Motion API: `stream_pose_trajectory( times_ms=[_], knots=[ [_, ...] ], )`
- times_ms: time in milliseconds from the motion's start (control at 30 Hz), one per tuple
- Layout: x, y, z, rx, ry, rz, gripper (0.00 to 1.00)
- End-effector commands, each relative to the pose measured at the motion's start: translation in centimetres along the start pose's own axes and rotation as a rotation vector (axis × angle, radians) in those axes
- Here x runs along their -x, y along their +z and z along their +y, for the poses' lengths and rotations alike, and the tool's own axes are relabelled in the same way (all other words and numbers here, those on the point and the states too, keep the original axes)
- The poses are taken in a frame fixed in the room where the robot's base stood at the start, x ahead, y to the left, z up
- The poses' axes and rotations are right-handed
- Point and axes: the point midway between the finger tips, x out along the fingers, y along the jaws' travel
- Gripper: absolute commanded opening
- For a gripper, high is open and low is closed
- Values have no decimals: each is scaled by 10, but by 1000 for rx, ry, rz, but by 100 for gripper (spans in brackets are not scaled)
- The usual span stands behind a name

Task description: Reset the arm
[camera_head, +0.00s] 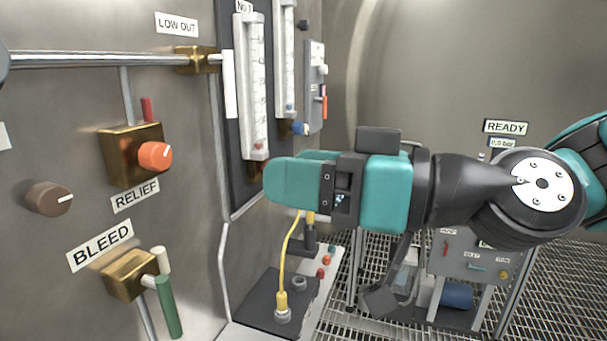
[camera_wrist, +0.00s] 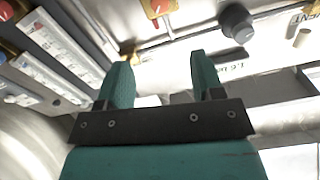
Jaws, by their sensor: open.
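My gripper (camera_head: 283,180) is teal and black. In the head view it reaches in from the right and points left toward the steel panel wall, in front of the lower end of the flow tubes. In the wrist view my gripper (camera_wrist: 160,80) shows two teal fingers standing apart, with nothing between them. It is open and empty. Part of my arm (camera_head: 470,195) runs back to the right edge. I cannot tell from the head view how far the fingertips are from the wall.
The wall carries an orange RELIEF knob (camera_head: 155,155), a brown knob (camera_head: 48,199), a green BLEED lever (camera_head: 168,306) and flow tubes (camera_head: 253,85). Below my gripper a yellow cable (camera_head: 287,255) rises from a dark plate. A READY cabinet (camera_head: 470,262) stands right on the grated floor.

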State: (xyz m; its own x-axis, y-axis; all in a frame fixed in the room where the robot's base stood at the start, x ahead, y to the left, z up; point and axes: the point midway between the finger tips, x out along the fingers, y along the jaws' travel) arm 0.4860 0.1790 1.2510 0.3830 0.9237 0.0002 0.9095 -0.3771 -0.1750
Motion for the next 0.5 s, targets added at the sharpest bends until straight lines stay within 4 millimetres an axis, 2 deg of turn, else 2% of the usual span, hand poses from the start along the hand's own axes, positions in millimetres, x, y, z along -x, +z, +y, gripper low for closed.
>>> stream_pose_trajectory(
  times_ms=[133, 267, 400, 500],
  knots=[
    [2, 13, -4, -7, -13, -76, 61],
    [17, 54, -8, -54, -20, -327, 61],
    [58, 107, -5, -165, 59, -688, 61],
    [95, 132, -2, -264, 157, -909, 61]
  ],
)
